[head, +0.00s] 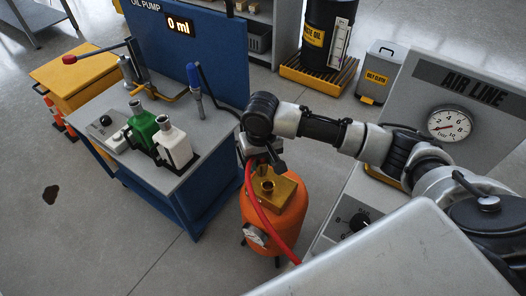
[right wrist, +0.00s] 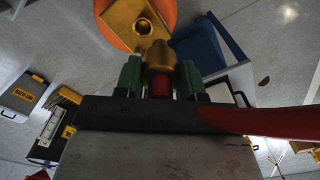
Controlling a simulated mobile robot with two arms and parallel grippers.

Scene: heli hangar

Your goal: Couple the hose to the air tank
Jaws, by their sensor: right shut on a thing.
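The orange air tank (head: 285,222) stands on the floor between the blue oil bench and the air line stand. A brass block with an open round port (head: 267,186) sits on its top; the port also shows in the right wrist view (right wrist: 143,26). My right gripper (head: 268,163) is over the tank, close above the port. In the right wrist view its green-padded fingers (right wrist: 160,78) are shut on the brass hose coupling (right wrist: 160,55). The coupling's tip appears offset from the port, and the gap is unclear. The red hose (head: 260,208) hangs down past the tank's front.
The blue oil bench (head: 190,185) with a green bottle (head: 143,124) and a white bottle (head: 173,145) stands left of the tank. The air line panel (head: 480,95) with its gauge (head: 450,124) is at right. Open floor lies front left.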

